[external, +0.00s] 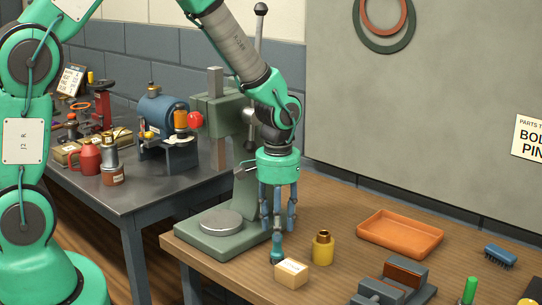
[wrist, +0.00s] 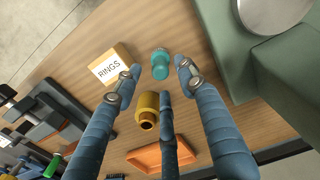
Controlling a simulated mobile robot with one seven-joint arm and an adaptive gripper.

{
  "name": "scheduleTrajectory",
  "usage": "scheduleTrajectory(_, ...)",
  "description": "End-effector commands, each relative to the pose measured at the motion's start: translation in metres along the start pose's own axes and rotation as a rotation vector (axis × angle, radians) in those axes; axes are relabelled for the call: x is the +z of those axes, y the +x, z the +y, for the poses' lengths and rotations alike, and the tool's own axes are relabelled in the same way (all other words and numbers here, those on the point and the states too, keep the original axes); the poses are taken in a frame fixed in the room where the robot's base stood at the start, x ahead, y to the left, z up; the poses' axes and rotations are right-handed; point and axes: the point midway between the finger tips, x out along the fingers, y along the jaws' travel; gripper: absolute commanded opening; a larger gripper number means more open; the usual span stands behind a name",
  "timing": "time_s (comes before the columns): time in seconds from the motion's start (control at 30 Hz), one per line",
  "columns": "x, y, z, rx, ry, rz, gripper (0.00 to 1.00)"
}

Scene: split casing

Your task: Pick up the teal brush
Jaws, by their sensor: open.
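The teal brush (external: 277,253) stands on the wooden bench, directly below my gripper (external: 278,228) in the external view. It is a small, rounded teal piece in the wrist view (wrist: 160,64), and its bristles cannot be made out. My gripper has three blue fingers pointing down; in the wrist view (wrist: 158,82) they are spread apart with nothing between their tips. The brush shows just beyond the fingertips, between the left and right fingers. The fingers partly hide its top in the external view, and I cannot tell whether any finger touches it.
A cardboard RINGS box (external: 291,274) and a yellow-brass bottle (external: 322,247) stand close to the brush. The green press base (external: 222,232) is on the left.

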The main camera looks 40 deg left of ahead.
Motion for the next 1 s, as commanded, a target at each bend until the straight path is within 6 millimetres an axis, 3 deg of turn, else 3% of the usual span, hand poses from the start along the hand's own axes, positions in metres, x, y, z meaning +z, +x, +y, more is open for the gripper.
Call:
scheduleTrajectory(0.3,0.0,0.003,0.0,0.0,0.0,0.0,0.41)
scheduleTrajectory(0.73,0.0,0.046,-0.001,0.0,0.0,-0.001,0.41)
scheduleTrajectory(1.0,0.0,0.052,-0.001,0.0,0.0,0.001,0.41)
